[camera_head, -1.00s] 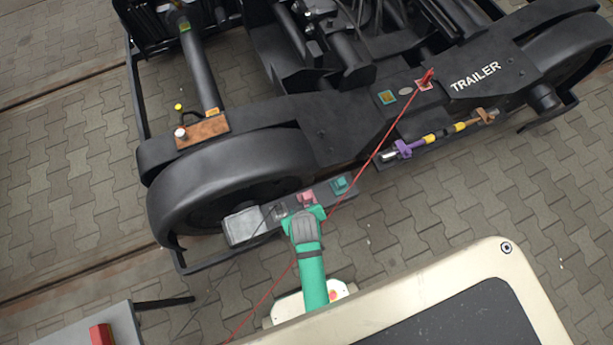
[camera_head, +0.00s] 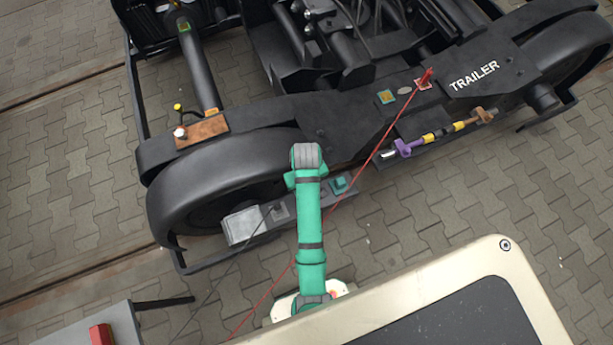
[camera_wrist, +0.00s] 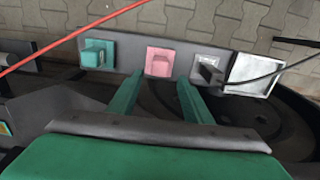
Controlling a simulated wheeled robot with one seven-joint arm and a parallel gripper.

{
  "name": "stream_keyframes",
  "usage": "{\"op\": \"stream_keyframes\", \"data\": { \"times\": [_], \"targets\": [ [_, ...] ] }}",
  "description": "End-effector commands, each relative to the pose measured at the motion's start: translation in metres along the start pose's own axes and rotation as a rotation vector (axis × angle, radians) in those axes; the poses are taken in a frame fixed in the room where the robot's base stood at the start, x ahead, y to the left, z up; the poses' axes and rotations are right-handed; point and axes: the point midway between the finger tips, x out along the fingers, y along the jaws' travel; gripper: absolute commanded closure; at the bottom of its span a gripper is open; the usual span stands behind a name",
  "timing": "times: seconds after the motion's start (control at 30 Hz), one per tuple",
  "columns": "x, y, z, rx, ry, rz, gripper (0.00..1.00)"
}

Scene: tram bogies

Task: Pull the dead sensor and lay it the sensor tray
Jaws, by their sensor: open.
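I cannot tell which one is the dead sensor. A pale grey box (camera_head: 243,226), perhaps the sensor tray, sits at the bar's left end. It also shows in the wrist view (camera_wrist: 254,73). My gripper (camera_wrist: 157,82) is open and empty, its green fingers pointing towards the bar either side of the pink block's line, apparently short of it. My arm hides the pink block in the head view.
A red cable (camera_head: 364,178) runs diagonally past the arm to the bogie frame. A thin black cable (camera_head: 222,270) runs by the grey block. The wheel (camera_head: 225,180) and frame are close by. A grey surface with a red block (camera_head: 101,334) is at lower left.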

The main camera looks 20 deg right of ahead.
Motion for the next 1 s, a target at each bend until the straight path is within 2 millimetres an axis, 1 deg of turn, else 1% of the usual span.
{"op": "stream_keyframes", "data": {
  "times": [0.13,0.23,0.5,0.7,0.9,1.0],
  "targets": [
    [0.006,0.001,0.001,0.002,-0.001,0.000,0.55],
    [0.014,0.000,0.001,0.001,-0.001,-0.001,0.55],
    [0.048,0.006,0.003,0.015,-0.003,-0.001,0.55],
    [0.071,0.003,0.002,0.007,-0.002,-0.001,0.55],
    [0.086,0.000,0.000,0.001,0.000,0.000,0.55],
    [0.089,0.000,0.000,0.000,0.001,0.000,0.55]
  ]
}}
